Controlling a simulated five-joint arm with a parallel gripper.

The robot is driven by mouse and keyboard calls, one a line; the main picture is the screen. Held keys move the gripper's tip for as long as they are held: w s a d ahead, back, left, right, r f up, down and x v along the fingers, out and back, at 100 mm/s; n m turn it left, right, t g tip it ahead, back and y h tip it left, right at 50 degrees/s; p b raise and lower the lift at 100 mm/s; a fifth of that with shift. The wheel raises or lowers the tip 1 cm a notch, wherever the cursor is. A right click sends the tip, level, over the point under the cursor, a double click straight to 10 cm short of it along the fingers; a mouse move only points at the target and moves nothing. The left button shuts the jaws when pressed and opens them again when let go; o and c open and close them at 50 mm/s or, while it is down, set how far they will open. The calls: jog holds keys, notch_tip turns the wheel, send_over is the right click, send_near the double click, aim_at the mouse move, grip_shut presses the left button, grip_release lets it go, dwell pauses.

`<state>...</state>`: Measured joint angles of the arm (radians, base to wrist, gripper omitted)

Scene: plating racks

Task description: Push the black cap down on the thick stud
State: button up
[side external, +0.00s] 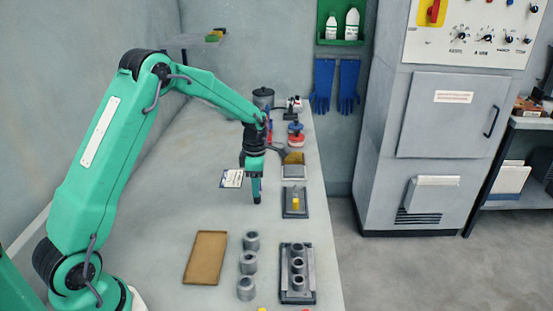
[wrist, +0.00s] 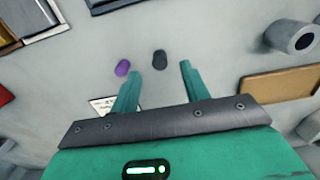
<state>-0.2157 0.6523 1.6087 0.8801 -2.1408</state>
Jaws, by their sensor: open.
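My gripper (side external: 257,200) points down over the pale bench in the side view, beside a small printed card. In the wrist view my gripper (wrist: 157,75) is open, with nothing between its two green fingers. The black cap (wrist: 159,59) lies just beyond the fingertips, roughly in line with the gap. A purple cap (wrist: 122,68) lies to its left. I cannot make out the black cap in the side view. A dark rack (side external: 284,290) holds several grey upright cylinders at the front right; I cannot tell which part is the thick stud.
A brown tray (side external: 206,257) lies at the front left of the bench. Several grey hollow cylinders (side external: 250,263) stand between it and the rack. A dark plate with a yellow piece (side external: 296,201) is right of my gripper. The printed card (side external: 232,179) lies left of it.

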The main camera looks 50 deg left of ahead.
jog(key=shift+f, duration=2.15)
grip_shut()
